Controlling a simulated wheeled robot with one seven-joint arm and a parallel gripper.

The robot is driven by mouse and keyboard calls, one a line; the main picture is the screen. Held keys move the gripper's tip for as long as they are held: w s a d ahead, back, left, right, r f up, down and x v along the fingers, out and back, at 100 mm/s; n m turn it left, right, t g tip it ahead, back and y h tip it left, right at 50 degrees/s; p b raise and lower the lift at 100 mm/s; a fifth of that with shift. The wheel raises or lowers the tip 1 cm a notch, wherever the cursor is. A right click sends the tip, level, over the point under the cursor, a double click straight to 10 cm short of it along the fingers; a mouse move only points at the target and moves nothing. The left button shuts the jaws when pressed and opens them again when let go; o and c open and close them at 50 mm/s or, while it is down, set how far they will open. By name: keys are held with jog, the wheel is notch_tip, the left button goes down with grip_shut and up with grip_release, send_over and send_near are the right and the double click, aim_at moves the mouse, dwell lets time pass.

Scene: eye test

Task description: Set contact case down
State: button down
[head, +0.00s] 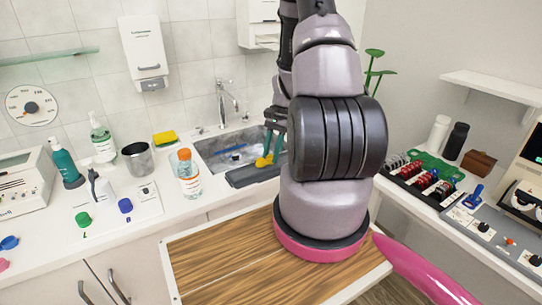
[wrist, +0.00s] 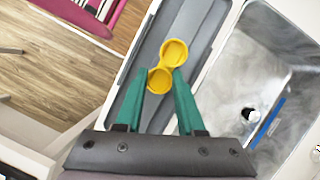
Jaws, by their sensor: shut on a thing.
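The yellow contact case (wrist: 174,52), two round cups joined together, is between the teal fingertips of my gripper (wrist: 164,80) in the wrist view. My gripper is shut on it, with one cup between the fingers and the other beyond the tips. In the head view the case (head: 264,161) shows just above or at the dark grey tray (head: 243,180) in front of the sink. The tray (wrist: 150,42) lies under the case in the wrist view. I cannot tell whether the case touches it. My arm hides part of the sink area in the head view.
The steel sink (wrist: 275,70) with a blue-handled item (wrist: 268,122) lies right of the tray in the wrist view. An orange-capped bottle (head: 188,178), a metal cup (head: 138,160) and a yellow sponge (head: 165,138) stand left of it. A faucet (head: 226,100) rises behind.

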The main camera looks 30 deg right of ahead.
jog(key=shift+f, duration=0.45)
jog(key=shift+f, duration=0.15)
jog(key=c, duration=0.5)
grip_release()
